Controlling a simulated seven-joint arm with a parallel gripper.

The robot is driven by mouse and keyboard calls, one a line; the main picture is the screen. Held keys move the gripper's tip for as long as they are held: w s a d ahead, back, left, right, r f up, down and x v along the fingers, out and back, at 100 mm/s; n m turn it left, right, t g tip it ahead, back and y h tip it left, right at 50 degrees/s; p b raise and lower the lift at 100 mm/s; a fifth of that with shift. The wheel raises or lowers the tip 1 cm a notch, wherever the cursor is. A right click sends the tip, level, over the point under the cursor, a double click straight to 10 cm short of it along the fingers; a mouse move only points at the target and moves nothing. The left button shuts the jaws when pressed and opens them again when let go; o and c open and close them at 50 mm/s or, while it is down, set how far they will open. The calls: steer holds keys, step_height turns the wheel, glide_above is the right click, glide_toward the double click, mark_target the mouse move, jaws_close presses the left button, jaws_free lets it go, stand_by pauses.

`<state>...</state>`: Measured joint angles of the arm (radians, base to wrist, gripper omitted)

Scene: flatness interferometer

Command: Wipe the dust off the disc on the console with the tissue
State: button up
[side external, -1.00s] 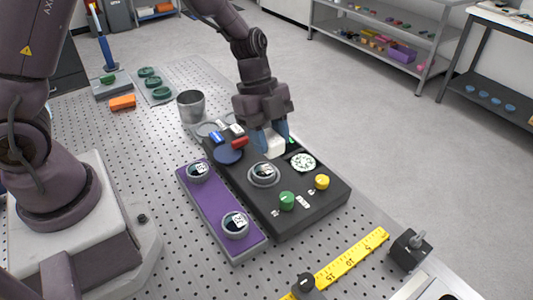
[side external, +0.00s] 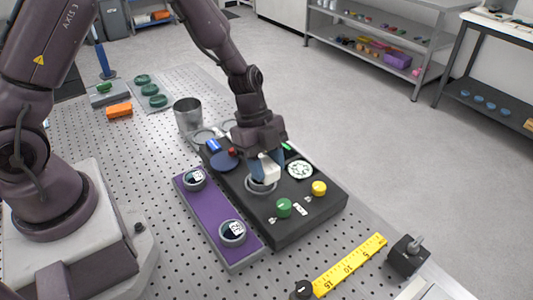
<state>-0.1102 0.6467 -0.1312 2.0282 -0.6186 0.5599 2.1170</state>
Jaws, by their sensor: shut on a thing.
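The black console (side external: 318,212) stands on the perforated table. Its disc sits in a round silver mount (side external: 261,188) near the console's middle; the tissue and fingers hide most of the disc's face. My gripper (side external: 266,166) has blue fingers and is shut on the white tissue (side external: 271,171). It holds the tissue low over the mount, at or very near the disc; I cannot tell whether they touch. Any dust is hidden or too small to see.
The console carries a green knob (side external: 284,207), a yellow knob (side external: 319,188), a white patterned dial (side external: 299,169) and a dark blue disc (side external: 223,161). A purple tray (side external: 216,214) with two round mounts lies left. A metal cup (side external: 187,114) stands behind. A yellow ruler (side external: 349,265) lies in front.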

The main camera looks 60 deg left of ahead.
mark_target(273, 169)
steer(key=shift+f, duration=0.85)
steer(key=shift+w+a+f, duration=0.1)
steer(key=shift+a+f, duration=0.15)
steer(key=shift+a, duration=0.45)
steer(key=shift+w+a+f, duration=0.1)
steer(key=shift+a+f, duration=0.15)
steer(key=shift+a, duration=0.4)
steer(key=shift+w+a, duration=0.1)
steer(key=shift+a, duration=1.2)
steer(key=shift+s+d, duration=0.15)
steer(key=shift+d, duration=1.1)
steer(key=shift+s+d, duration=0.1)
steer(key=shift+d, duration=1.15)
steer(key=shift+d+r, duration=0.15)
steer(key=shift+d, duration=0.1)
steer(key=shift+a+r, duration=0.1)
steer(key=shift+r, duration=3.8)
